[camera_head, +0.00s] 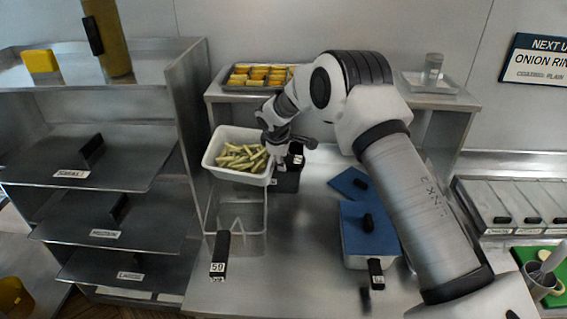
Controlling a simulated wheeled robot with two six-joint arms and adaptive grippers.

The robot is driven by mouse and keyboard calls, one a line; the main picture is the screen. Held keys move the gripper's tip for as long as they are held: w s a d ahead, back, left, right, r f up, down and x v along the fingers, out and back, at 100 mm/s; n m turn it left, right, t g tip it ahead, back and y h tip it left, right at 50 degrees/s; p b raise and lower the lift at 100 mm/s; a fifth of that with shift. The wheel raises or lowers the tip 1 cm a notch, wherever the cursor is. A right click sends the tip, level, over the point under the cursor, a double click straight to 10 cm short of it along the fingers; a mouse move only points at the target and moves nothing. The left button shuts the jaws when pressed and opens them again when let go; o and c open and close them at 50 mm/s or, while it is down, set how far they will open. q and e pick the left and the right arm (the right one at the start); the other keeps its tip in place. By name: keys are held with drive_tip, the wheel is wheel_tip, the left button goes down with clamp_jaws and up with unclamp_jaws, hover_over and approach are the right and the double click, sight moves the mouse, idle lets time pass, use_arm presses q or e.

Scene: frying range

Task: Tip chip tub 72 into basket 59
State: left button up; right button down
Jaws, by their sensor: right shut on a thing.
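The chip tub (213,151) is white and full of pale cut chips (238,157). Its number cannot be read. My right gripper (277,147) is shut on the tub's right side and holds it over the back part of basket 59. The tub looks close to level and the chips are inside it. Basket 59 (250,243) is a see-through wire basket on the steel counter, with a black handle marked 59 (219,262) towards the front. The tub hides its back end, and the visible part looks empty. My left gripper is out of view.
A dark basket (287,180) stands right of the tub, partly behind my gripper. A blue-lidded container (368,232) and a blue lid (350,183) lie further right. A shelf rack (185,115) stands close on the left. A tray of golden pieces (256,77) sits on the shelf behind.

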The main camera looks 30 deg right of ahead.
drive_tip(key=shift+s+a+r+t+h, duration=0.45)
drive_tip(key=shift+s+r+t+h, duration=0.15)
drive_tip(key=shift+s, duration=0.1)
drive_tip(key=shift+s+t+h, duration=0.1)
drive_tip(key=shift+t+h, duration=0.2)
drive_tip(key=shift+w+f+t+h, duration=0.2)
drive_tip(key=shift+f+t+h, duration=0.2)
drive_tip(key=shift+h, duration=0.1)
use_arm(q)
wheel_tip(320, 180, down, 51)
drive_tip(key=b, duration=5.1)
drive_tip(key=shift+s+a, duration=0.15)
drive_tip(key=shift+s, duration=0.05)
use_arm(e)
drive_tip(key=s+a+f+t+h, duration=0.1)
drive_tip(key=t+h, duration=0.1)
drive_tip(key=s+a+t+h, duration=0.1)
drive_tip(key=t+h, duration=0.1)
drive_tip(key=h, duration=0.1)
drive_tip(key=s+a+f+t+h, duration=0.1)
drive_tip(key=t+h, duration=0.1)
drive_tip(key=t, duration=0.1)
drive_tip(key=shift+s+a+f+h, duration=0.3)
drive_tip(key=shift+a, duration=0.1)
